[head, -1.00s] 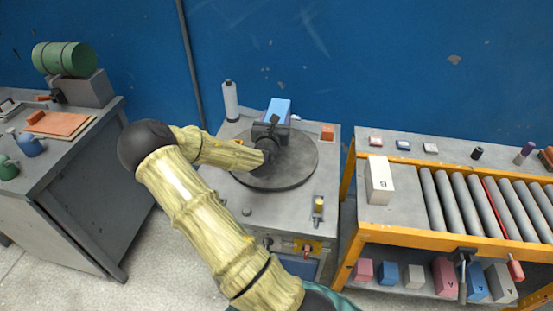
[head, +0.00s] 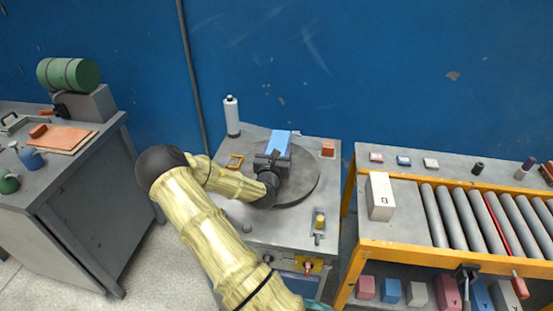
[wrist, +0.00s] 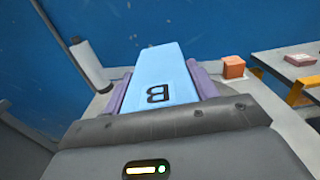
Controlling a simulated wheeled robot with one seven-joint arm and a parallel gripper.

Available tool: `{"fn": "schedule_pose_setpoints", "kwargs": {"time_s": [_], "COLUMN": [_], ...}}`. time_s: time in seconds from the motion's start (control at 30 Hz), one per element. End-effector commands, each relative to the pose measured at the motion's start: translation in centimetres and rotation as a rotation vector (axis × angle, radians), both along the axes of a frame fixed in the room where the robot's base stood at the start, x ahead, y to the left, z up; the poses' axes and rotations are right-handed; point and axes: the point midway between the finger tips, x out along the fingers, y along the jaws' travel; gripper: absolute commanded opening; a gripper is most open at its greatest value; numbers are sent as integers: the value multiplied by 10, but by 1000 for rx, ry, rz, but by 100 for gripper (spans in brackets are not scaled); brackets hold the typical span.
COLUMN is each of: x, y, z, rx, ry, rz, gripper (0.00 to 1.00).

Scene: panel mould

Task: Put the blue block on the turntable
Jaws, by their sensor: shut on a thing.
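The blue block (head: 280,141) is held in my gripper (head: 274,157), over the back part of the dark round turntable (head: 308,180) on the grey cabinet. In the wrist view the block (wrist: 160,75) is light blue with a black letter B on its top. The purple fingers of my gripper (wrist: 163,88) close on its two sides. The block's underside is hidden, so I cannot tell whether it touches the turntable. My wrist and forearm cover the left part of the turntable.
A white bottle (head: 232,117) stands at the cabinet's back left. An orange block (head: 328,149) sits at its back right. A yellow-topped fitting (head: 319,224) is at the front right. A roller conveyor (head: 465,213) with a white box (head: 380,196) stands to the right.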

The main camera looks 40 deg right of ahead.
Motion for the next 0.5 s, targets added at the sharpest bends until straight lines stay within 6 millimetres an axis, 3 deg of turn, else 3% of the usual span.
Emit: {"fn": "schedule_pose_setpoints", "kwargs": {"time_s": [0.17,0.4,0.5], "x": [0,0,0], "y": [0,-1,0], "z": [-3,-33,-36], "rx": [-2,-1,-2], "ry": [-1,0,-3], "rz": [0,0,0], "gripper": [15,15,15]}}
